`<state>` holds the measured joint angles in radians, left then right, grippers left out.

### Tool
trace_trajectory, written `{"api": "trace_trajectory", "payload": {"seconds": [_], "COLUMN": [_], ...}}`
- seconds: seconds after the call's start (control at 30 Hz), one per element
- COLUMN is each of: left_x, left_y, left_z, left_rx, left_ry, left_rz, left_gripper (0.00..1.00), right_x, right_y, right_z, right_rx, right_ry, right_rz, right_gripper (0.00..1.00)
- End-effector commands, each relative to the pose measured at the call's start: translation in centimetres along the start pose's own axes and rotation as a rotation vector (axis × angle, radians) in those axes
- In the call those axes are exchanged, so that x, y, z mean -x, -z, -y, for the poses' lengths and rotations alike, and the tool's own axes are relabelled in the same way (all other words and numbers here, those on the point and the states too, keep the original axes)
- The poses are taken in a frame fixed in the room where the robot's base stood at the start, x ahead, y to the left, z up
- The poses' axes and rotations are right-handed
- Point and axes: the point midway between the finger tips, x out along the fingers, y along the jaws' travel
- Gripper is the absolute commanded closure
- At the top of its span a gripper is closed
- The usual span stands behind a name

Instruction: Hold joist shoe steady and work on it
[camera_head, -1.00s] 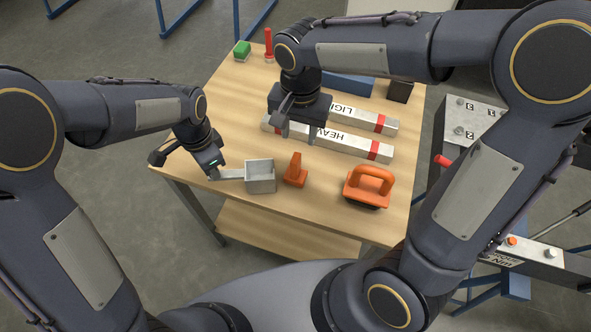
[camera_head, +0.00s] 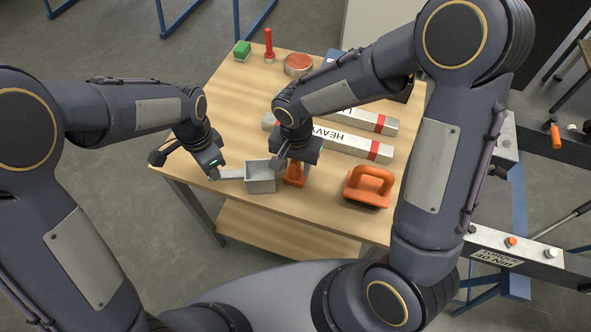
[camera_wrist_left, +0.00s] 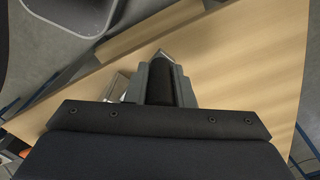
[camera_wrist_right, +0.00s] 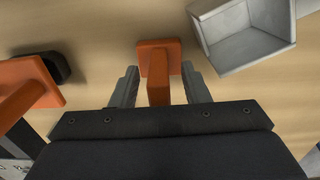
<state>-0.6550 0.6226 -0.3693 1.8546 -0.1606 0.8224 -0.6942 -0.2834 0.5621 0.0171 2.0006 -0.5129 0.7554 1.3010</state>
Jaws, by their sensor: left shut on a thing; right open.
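The joist shoe (camera_head: 261,181) is a grey metal box with a flat strap, near the front edge of the wooden table. My left gripper (camera_head: 219,172) is shut on its strap at the left; the grip itself is mostly hidden in the left wrist view (camera_wrist_left: 168,75). An orange tool (camera_head: 294,175) with a square foot stands just right of the shoe. My right gripper (camera_head: 290,160) is over this tool. In the right wrist view the open fingers (camera_wrist_right: 159,88) are on either side of the orange tool's shaft (camera_wrist_right: 158,88), and the shoe (camera_wrist_right: 243,35) is beside them.
An orange-handled suction lifter (camera_head: 368,187) stands to the right on the table (camera_head: 325,215). Two long bars lie behind, one marked HEAVY (camera_head: 345,142). A green block (camera_head: 242,49), a red upright tool (camera_head: 268,45) and a round red-topped tin (camera_head: 298,64) are at the back.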

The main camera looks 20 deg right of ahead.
Motion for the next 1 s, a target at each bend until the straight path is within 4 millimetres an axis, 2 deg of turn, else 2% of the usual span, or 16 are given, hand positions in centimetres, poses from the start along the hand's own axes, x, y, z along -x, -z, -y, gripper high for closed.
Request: {"api": "trace_trajectory", "payload": {"seconds": [0.23,0.57,0.87,1.0], "left_x": [0.1,0.1,0.1,0.1], "left_y": [0.1,0.1,0.1,0.1], "left_z": [0.0,0.0,0.0,0.0], "left_rx": [0.000,0.000,0.000,0.000], "left_ry": [0.001,0.001,0.001,0.001], "left_rz": [-0.002,-0.002,-0.002,-0.002], "left_gripper": [1.00,1.00,1.00,1.00], "right_x": [-0.2,-0.2,0.1,1.8], "right_y": [0.0,0.0,0.1,0.1], "right_z": [0.0,0.0,0.1,0.1], "right_rx": [0.000,0.000,0.000,0.000], "right_ry": [0.001,0.001,0.002,0.005], "right_rz": [0.000,-0.001,-0.002,-0.005], "right_gripper": [0.58,1.00,1.00,1.00]}}
